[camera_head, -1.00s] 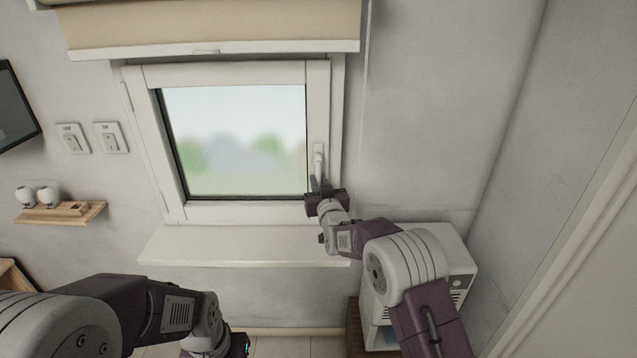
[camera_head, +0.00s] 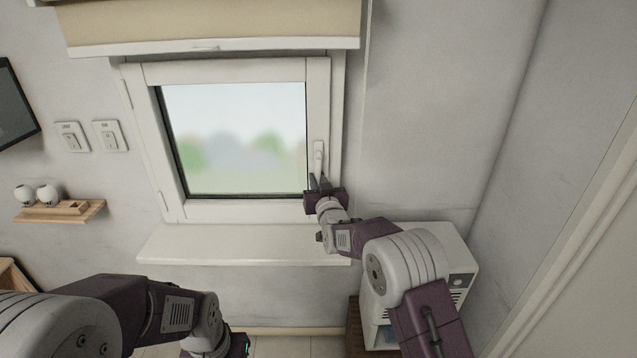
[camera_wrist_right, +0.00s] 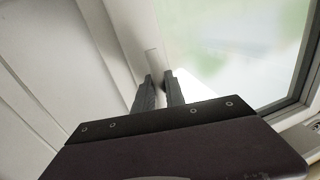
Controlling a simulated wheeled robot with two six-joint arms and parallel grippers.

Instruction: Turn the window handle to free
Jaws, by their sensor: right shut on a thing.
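The white window handle (camera_head: 318,158) sits on the right side of the window frame (camera_head: 318,105) and points down. The window sash looks closed. My right gripper (camera_head: 317,183) is at the handle's lower end and is shut on it. In the right wrist view the two dark fingers of my right gripper (camera_wrist_right: 160,84) stand on either side of the pale handle (camera_wrist_right: 153,62). The fingers hide part of the handle. My left arm is at the lower left, and its gripper fingers are out of view.
A window sill (camera_head: 230,245) juts out below the window. A white cabinet-like box (camera_head: 450,250) stands at the lower right, behind my right arm. A small wooden shelf (camera_head: 62,216) and wall switches (camera_head: 108,136) are on the left wall. A beige blind (camera_head: 210,22) hangs above.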

